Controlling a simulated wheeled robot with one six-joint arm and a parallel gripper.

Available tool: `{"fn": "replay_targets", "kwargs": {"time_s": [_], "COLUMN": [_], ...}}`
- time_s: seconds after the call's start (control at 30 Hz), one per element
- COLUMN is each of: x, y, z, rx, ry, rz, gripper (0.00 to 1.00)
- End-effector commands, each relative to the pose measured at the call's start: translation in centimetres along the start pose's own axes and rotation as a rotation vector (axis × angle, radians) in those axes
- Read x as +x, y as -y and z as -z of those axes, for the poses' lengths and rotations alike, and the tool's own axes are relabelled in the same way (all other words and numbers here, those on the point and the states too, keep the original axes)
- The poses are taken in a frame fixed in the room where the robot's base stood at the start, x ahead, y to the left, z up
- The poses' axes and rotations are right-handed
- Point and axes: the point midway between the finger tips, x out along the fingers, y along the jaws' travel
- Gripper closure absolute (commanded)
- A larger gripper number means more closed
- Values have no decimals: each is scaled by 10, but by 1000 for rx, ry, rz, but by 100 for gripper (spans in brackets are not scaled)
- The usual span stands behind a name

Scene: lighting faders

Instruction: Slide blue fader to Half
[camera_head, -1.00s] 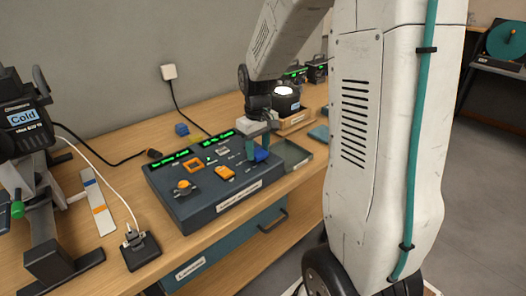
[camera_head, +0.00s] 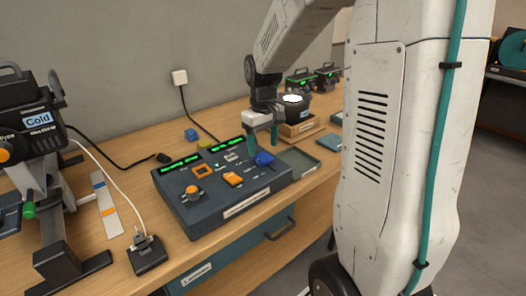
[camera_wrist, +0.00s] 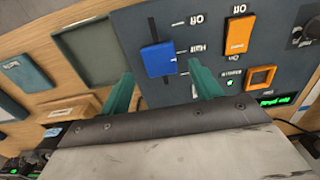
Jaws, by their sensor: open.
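The blue fader (camera_head: 264,158) is a block-shaped cap on the right part of the dark control panel (camera_head: 205,208). In the wrist view the blue fader (camera_wrist: 158,58) sits on a vertical slot, with slot showing above and below it. Inverted labels stand to its right; the Half label (camera_wrist: 197,48) is roughly level with the cap. My gripper (camera_head: 263,148) is open above the fader. In the wrist view its two teal fingers (camera_wrist: 160,72) are spread to either side of the cap, apart from it. Exact alignment with the Half mark is hard to tell.
An orange knob (camera_head: 192,190) is at the panel's left. A shallow tray (camera_head: 299,161) adjoins the panel's right. A cable and plug box (camera_head: 147,254) lie left.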

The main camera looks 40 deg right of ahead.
Motion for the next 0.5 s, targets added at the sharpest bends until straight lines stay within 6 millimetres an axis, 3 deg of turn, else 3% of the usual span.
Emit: {"fn": "replay_targets", "kwargs": {"time_s": [0.2, 0.5], "x": [-34, -43], "y": [0, 0], "z": [0, 0], "rx": [0, 0], "ry": [-2, 0], "rz": [-1, 0], "gripper": [36, 36]}}
